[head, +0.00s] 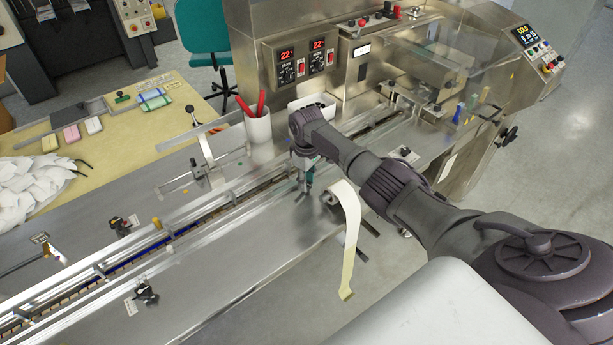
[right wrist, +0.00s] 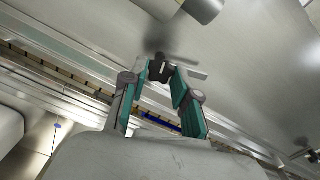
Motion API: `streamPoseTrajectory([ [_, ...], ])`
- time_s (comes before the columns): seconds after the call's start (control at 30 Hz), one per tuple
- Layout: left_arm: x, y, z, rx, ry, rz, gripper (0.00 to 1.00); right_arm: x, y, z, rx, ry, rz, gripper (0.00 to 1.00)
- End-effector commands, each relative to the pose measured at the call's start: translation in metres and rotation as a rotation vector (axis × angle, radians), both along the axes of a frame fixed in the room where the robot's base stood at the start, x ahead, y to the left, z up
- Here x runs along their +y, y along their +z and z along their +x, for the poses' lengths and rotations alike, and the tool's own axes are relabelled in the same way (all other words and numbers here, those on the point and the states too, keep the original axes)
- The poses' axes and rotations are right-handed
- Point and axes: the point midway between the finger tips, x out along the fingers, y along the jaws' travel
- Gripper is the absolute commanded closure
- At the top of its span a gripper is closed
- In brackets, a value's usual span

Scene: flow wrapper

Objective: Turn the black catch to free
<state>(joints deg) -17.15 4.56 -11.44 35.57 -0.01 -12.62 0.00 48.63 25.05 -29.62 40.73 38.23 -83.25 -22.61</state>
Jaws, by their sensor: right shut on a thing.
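My right gripper (head: 308,180) reaches down to the steel deck of the machine, just in front of the long guide rails. In the right wrist view its teal fingers (right wrist: 160,76) close from both sides on a small black catch (right wrist: 159,68). A short pale bar shows beside the catch on the deck. In the head view the gripper and wrist hide most of this catch, and I cannot read which way it is turned. My left gripper is not in view.
Other black knobs stand on the deck, one (head: 122,226) behind the rails and one (head: 146,293) in front. A hanging paper strip (head: 350,235) is right of the gripper. A white cup (head: 258,125) with red handles stands behind. The front deck is mostly clear.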

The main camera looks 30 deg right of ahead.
Motion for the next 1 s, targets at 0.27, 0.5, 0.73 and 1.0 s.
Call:
streamPoseTrajectory([
  [0.27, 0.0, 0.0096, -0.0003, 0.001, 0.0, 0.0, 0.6, 0.0001, 0.0009, 0.0002, 0.0, -0.163, 0.001, 1.0],
  [0.5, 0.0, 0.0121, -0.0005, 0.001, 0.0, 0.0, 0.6, -0.0003, 0.0004, 0.0004, -0.001, -0.23, 0.0, 1.0],
  [0.73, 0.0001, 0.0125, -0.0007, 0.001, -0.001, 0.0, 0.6, -0.0002, 0.0001, 0.0005, -0.001, -0.246, 0.0, 1.0],
  [1.0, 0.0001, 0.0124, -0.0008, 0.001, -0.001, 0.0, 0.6, -0.0004, 0.0002, 0.0007, -0.001, -0.245, 0.0, 1.0],
])
